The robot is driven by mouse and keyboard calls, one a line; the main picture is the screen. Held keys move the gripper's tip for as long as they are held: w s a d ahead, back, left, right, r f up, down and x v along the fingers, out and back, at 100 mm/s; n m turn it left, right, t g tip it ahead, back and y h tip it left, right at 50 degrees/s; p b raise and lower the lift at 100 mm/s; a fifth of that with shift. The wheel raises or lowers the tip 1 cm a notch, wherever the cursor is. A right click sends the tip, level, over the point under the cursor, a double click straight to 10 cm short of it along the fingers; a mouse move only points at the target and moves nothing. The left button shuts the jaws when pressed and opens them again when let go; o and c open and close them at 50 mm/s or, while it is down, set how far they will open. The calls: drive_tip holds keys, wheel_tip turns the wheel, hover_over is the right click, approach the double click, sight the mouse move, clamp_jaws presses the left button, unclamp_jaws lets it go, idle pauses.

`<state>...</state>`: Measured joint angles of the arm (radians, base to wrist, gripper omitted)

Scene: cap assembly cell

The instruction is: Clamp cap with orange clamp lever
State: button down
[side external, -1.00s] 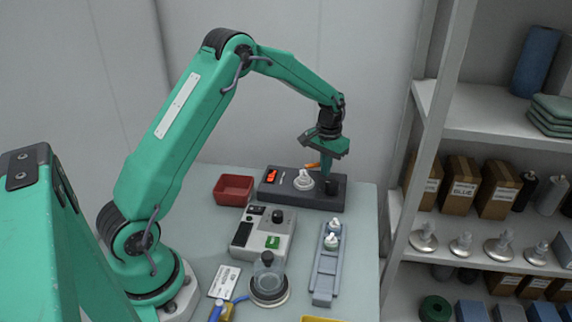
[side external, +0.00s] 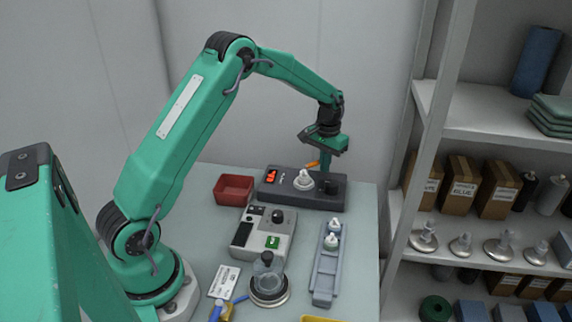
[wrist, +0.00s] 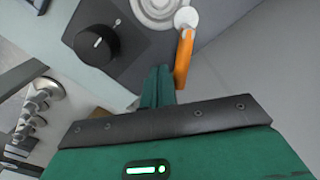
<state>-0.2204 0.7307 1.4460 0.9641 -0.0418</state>
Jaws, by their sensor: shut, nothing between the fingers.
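The orange clamp lever (side external: 312,164) sticks up at the back of a dark fixture block (side external: 275,199). In the wrist view the lever (wrist: 185,55) hangs from a pale round pivot beside the cap. The white cap (side external: 303,180) sits on the fixture; only its rings (wrist: 155,8) show at the top of the wrist view. My gripper (side external: 325,168) is over the fixture's right part, just right of the lever. In the wrist view my gripper's fingers (wrist: 158,78) are shut and empty, close beside the lever; I cannot tell whether they touch it.
A black knob (wrist: 98,45) stands on the fixture near my fingers. A red tray (side external: 233,189) is left of the fixture. A grey control box (side external: 262,235), a round stand (side external: 268,290) and a blue-grey rack (side external: 325,275) with white-topped parts are in front. Shelves stand right.

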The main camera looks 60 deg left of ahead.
drive_tip(key=shift+w+a, duration=0.1)
drive_tip(key=shift+a, duration=0.25)
idle(0.3)
drive_tip(key=shift+a, duration=0.3)
drive_tip(key=shift+w+a, duration=0.1)
drive_tip(key=shift+a, duration=0.55)
idle(0.3)
drive_tip(key=shift+a, duration=0.75)
idle(0.6)
drive_tip(key=shift+r, duration=0.15)
